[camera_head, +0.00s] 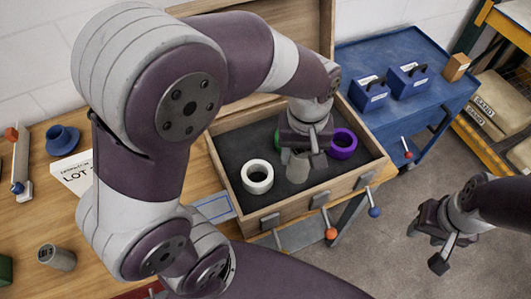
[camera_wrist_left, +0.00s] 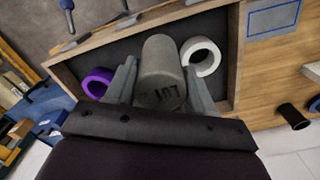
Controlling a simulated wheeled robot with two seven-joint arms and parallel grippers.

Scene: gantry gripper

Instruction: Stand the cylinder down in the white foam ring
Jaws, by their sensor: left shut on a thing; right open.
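A grey cylinder (camera_head: 298,167) is in my left gripper (camera_head: 303,148), over the dark bed of the wooden case. In the left wrist view the cylinder (camera_wrist_left: 161,70) sits between the two fingers, with dark lettering on its near end. The white foam ring (camera_head: 257,177) lies in the case, to the left of the cylinder and apart from it in the head view. In the left wrist view the white ring (camera_wrist_left: 202,56) shows just right of the cylinder, its opening partly visible. My right gripper (camera_head: 440,243) is open and empty above the floor at right.
A purple ring (camera_head: 343,144) lies to the right in the case; a green one (camera_head: 277,139) is mostly hidden by my gripper. The case's front wall (camera_head: 310,203) and raised lid (camera_head: 290,30) bound the space.

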